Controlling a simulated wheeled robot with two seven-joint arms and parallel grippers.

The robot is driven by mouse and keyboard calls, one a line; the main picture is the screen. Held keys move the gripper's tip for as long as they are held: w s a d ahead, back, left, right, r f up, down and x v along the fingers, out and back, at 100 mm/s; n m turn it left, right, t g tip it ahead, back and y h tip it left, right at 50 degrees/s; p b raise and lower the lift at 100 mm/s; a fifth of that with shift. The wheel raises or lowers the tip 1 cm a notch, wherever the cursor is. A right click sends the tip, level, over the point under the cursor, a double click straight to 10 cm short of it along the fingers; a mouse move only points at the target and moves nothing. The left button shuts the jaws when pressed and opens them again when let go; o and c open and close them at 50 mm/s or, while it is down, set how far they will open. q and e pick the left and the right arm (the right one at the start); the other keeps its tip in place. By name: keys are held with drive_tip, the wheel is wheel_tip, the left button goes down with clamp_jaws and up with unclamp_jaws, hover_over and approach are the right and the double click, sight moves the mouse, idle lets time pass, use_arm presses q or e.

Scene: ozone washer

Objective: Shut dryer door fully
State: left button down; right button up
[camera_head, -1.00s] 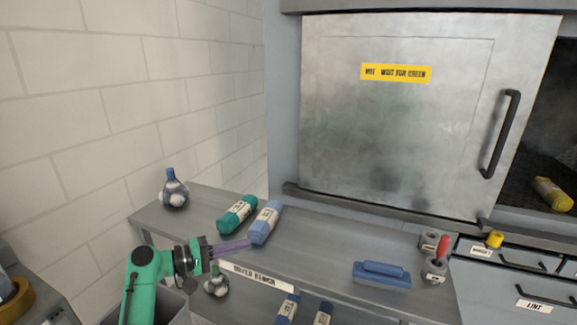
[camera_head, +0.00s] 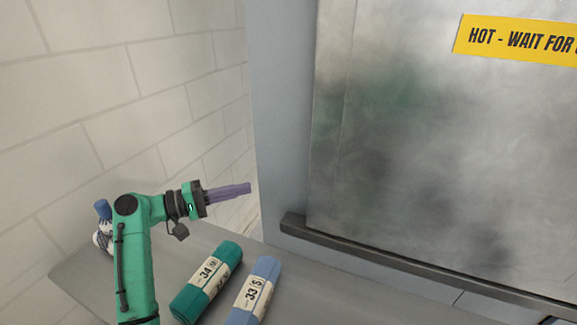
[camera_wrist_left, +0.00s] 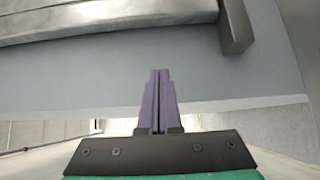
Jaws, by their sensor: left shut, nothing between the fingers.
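The dryer door (camera_head: 420,170) is a large brushed-metal panel filling the right of the head view. Its handle and right edge are out of this view, so how far it stands open cannot be told from it now. My left gripper (camera_head: 249,188) has purple fingers, shut and empty. It points right, in front of the blue-grey frame (camera_head: 275,130) at the door's left, with no visible contact. In the left wrist view its closed fingers (camera_wrist_left: 160,75) point at the blue-grey frame (camera_wrist_left: 60,75). My right gripper is out of view.
A dark ledge (camera_head: 400,262) runs below the door; its end also shows in the left wrist view (camera_wrist_left: 236,28). A teal roll (camera_head: 205,283) and a blue roll (camera_head: 252,292) lie on the grey counter below my gripper. A blue-topped bottle (camera_head: 103,212) stands behind my arm. A brick wall (camera_head: 120,90) is at left.

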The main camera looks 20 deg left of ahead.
use_arm(q)
drive_tip(key=w+d, duration=0.5)
drive_tip(key=d, duration=0.6)
drive_tip(key=shift+w+d+r+p, duration=0.3)
drive_tip(key=shift+d+r+p, duration=0.05)
drive_tip(key=shift+d+r, duration=0.1)
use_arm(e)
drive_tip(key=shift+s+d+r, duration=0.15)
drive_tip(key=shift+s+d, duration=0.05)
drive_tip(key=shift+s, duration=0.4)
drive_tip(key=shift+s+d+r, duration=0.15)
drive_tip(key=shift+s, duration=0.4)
